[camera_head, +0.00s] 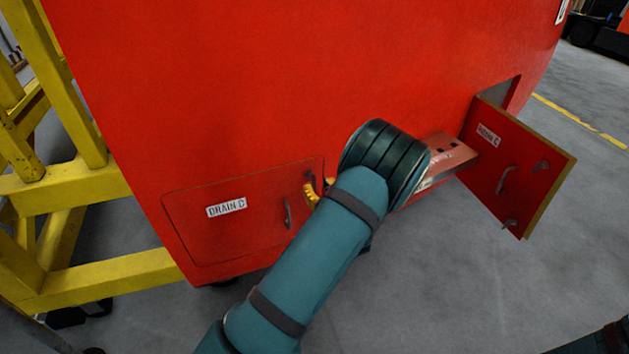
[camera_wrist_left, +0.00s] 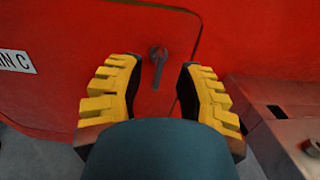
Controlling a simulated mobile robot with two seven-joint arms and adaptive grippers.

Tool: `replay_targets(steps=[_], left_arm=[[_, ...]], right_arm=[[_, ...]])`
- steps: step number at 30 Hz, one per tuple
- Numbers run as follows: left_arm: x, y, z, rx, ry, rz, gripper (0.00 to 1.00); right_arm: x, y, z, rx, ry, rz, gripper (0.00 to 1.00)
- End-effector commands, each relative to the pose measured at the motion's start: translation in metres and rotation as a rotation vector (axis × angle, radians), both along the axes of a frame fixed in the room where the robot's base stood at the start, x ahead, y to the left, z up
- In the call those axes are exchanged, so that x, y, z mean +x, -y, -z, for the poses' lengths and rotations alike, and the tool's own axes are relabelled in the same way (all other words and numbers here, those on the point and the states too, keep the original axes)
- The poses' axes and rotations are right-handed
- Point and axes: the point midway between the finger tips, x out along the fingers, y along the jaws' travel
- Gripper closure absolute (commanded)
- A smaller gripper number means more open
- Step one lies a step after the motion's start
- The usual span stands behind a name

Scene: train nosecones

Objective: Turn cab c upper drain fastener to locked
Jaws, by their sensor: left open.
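The closed drain door (camera_head: 245,235) on the red cab carries a label (camera_head: 226,207) that reads DRAIN C. Its upper fastener (camera_wrist_left: 158,56) is a small grey lever near the door's upper right corner, with its arm hanging down in the left wrist view. In the head view the fastener (camera_head: 309,177) shows just above the yellow fingers. My left gripper (camera_wrist_left: 158,88) is open, with one yellow finger on each side of the lever; I see gaps on both sides. In the head view my left gripper (camera_head: 317,191) is mostly hidden by its wrist. My right gripper is out of view.
A grey pull handle (camera_head: 287,213) sits on the drain door. To the right, another door (camera_head: 520,175) stands open, with a ledge (camera_head: 450,160) beside my wrist. A yellow frame (camera_head: 95,195) stands at left. The grey floor (camera_head: 400,300) in front is clear.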

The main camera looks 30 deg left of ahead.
Motion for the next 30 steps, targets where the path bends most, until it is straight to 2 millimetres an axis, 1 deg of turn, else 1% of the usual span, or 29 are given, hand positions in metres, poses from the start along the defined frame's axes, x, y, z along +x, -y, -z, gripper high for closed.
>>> replay_targets(steps=[1, 7, 11, 18, 19, 20, 21, 22, 23, 30], left_arm=[[0.005, -0.008, 0.000, 0.000, 0.000, -0.002, 0.64], [0.017, -0.024, 0.001, -0.001, 0.000, -0.001, 0.64], [0.020, -0.028, 0.000, -0.001, -0.001, 0.000, 0.64], [0.021, -0.028, 0.000, -0.001, -0.001, 0.000, 0.64], [0.021, -0.028, 0.000, -0.001, -0.001, 0.000, 0.61], [0.021, -0.028, 0.000, -0.001, -0.001, 0.000, 0.72], [0.021, -0.028, 0.000, -0.001, -0.001, 0.000, 0.86], [0.021, -0.028, 0.000, -0.001, -0.001, 0.000, 0.96], [0.021, -0.028, 0.000, -0.001, -0.001, 0.000, 1.00], [0.021, -0.028, 0.000, 0.000, -0.002, 0.000, 1.00]], right_arm=[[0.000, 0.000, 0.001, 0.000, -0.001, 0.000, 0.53], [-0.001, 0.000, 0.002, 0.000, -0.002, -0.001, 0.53], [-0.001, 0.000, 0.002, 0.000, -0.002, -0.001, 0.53], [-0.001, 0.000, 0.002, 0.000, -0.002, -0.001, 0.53], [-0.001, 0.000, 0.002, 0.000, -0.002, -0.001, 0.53], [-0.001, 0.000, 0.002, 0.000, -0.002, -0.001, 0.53], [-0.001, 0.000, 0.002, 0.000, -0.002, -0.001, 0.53], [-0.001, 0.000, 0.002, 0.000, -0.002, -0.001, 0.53], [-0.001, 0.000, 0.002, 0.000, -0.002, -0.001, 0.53], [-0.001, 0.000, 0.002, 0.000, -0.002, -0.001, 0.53]])
